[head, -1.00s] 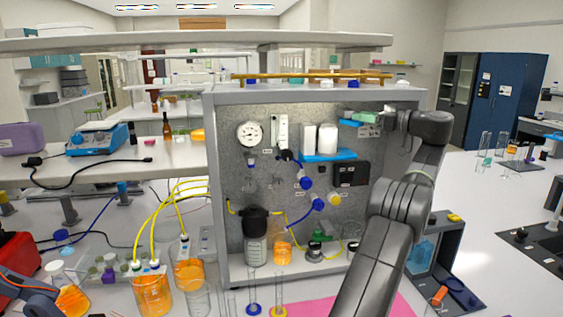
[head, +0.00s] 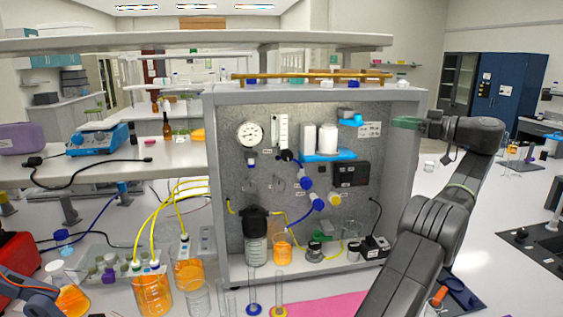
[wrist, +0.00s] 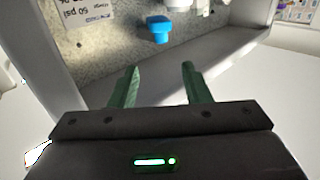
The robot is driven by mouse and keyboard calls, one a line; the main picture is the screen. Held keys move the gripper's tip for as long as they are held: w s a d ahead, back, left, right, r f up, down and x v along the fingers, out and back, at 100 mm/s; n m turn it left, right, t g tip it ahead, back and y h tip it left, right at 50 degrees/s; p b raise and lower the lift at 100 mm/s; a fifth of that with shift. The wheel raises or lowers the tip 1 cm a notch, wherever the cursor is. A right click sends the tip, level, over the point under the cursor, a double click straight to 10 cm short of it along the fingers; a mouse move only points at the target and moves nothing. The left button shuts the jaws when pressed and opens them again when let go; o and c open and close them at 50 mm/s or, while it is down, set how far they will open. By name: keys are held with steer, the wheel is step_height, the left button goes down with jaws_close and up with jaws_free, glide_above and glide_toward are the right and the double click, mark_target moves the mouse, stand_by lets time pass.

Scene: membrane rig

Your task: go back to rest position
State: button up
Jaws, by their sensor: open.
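My gripper (head: 405,123) is at the right edge of the membrane rig (head: 310,88), up near its top, with its green fingers pointing left. In the wrist view the two green fingers (wrist: 157,85) are spread apart with nothing between them. A small blue holder (wrist: 157,29) on the rig's grey panel shows beyond the fingertips, apart from them. It also shows in the head view (head: 351,120), left of my gripper.
The rig's right side wall (head: 403,150) stands close to my arm. Beakers of orange liquid (head: 153,292) with yellow tubes stand at the front left. A pink mat (head: 325,306) lies in front of the rig. A blue cabinet (head: 508,95) stands far back right.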

steer(key=shift+m+t+h, duration=0.3)
steer(key=shift+m+t, duration=0.1)
steer(key=x, duration=1.1)
steer(key=shift+s+a+r, duration=0.2)
steer(key=shift+a+r, duration=0.05)
steer(key=shift+a, duration=0.35)
steer(key=shift+s+a+f+m+t+h, duration=0.1)
steer(key=shift+s+a+m+t+h, duration=0.15)
steer(key=shift+m+t+h, duration=0.4)
steer(key=shift+s+a+m+t+h, duration=0.1)
steer(key=shift+a+m+t+h, duration=0.25)
steer(key=shift+m+t+h, duration=0.3)
steer(key=shift+s+a+f+m+t+h, duration=0.1)
steer(key=shift+s+a+m+t+h, duration=0.15)
steer(key=shift+m+t+h, duration=0.4)
steer(key=shift+r+h, duration=0.1)
steer(key=shift+h, duration=0.25)
